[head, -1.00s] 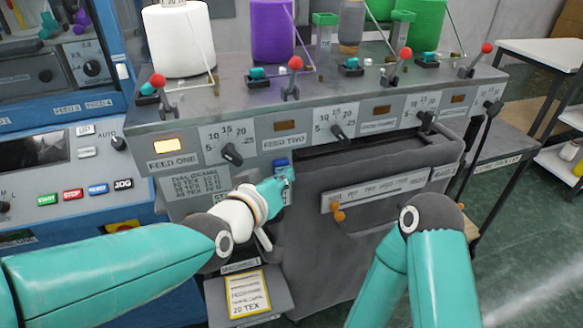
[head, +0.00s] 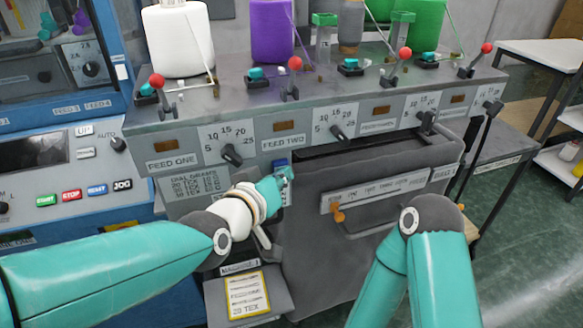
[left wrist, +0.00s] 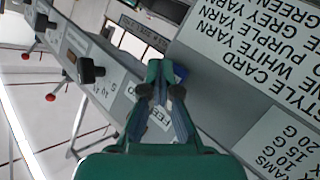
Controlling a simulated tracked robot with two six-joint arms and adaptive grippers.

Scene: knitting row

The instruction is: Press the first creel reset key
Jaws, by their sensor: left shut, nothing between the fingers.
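A small blue key (head: 281,163) sits on the grey front panel below the FEED TWO label. Its own label cannot be read. My left gripper (head: 284,176) is shut and empty, with its fingertips just below the blue key in the head view. In the left wrist view the shut fingers (left wrist: 158,85) cover part of the blue key (left wrist: 180,72). I cannot tell whether they touch it. The FEED ONE lamp window (head: 167,146) is dark. My right gripper is out of view; only its arm shows.
White (head: 178,38) and purple (head: 271,30) yarn cones stand on the creel top, with red-knobbed levers (head: 294,64) in front. A grey drawer front with an orange-knobbed bar (head: 375,190) is right of my left gripper. A yellow-edged card (head: 247,295) lies below.

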